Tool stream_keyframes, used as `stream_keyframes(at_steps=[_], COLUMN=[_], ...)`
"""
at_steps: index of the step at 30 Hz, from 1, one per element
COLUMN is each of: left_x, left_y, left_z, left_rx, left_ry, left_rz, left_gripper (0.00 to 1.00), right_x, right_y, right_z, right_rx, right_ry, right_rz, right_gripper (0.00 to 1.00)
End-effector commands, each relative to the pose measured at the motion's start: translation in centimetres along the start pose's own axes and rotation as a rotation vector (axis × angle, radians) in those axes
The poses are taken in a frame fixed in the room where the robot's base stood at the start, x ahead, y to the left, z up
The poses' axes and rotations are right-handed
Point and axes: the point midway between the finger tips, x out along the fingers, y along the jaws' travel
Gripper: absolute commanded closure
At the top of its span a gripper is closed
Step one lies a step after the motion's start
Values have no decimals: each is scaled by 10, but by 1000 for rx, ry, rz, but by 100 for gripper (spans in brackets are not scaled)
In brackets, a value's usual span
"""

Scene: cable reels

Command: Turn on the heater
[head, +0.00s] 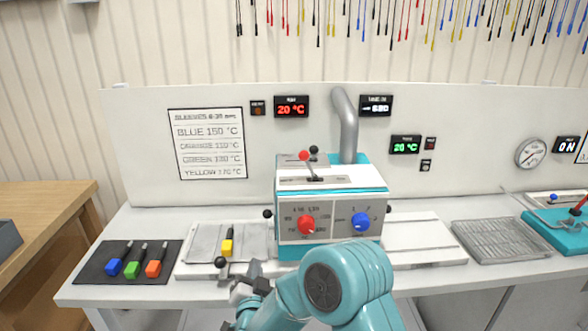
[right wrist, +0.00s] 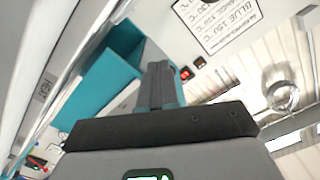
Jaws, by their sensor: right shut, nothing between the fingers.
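The heater (head: 332,215) is a white and teal box in the middle of the bench, with a red knob (head: 306,225) and a blue knob (head: 360,222) on its front. A lever with red and black ball ends (head: 309,154) is on its top, and a grey pipe (head: 347,125) rises behind it. My right gripper (head: 245,284) is low at the bench's front edge, left of and below the heater's knobs, apart from them. In the right wrist view its fingers (right wrist: 159,85) are together and empty. My left gripper is in neither view.
Blue, green and orange pieces lie on a black mat (head: 98,276) at left. A yellow piece (head: 227,246) lies on the light tray beside the heater. Red display (head: 291,107) and green display (head: 405,145) read 20 °C. A metal rack (head: 500,240) lies at right.

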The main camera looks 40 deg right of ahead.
Motion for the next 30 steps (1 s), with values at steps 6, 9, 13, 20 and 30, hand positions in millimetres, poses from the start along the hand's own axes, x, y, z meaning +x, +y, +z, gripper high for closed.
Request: stream_keyframes(at_steps=[6,9,13,20,30], left_x=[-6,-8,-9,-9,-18], left_y=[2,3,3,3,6], left_z=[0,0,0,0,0], left_rx=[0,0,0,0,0], left_ry=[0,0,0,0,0], left_rz=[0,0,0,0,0], left_gripper=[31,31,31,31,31], right_x=[3,-5,-15,-18,-6], right_y=[-29,-38,-44,-46,-45], right_z=[-86,-124,-153,-160,-171], right_rx=[109,160,201,210,210], right_ry=[325,476,602,635,636], right_rz=[26,47,67,73,75], right_gripper=[100,100,100,100,100])
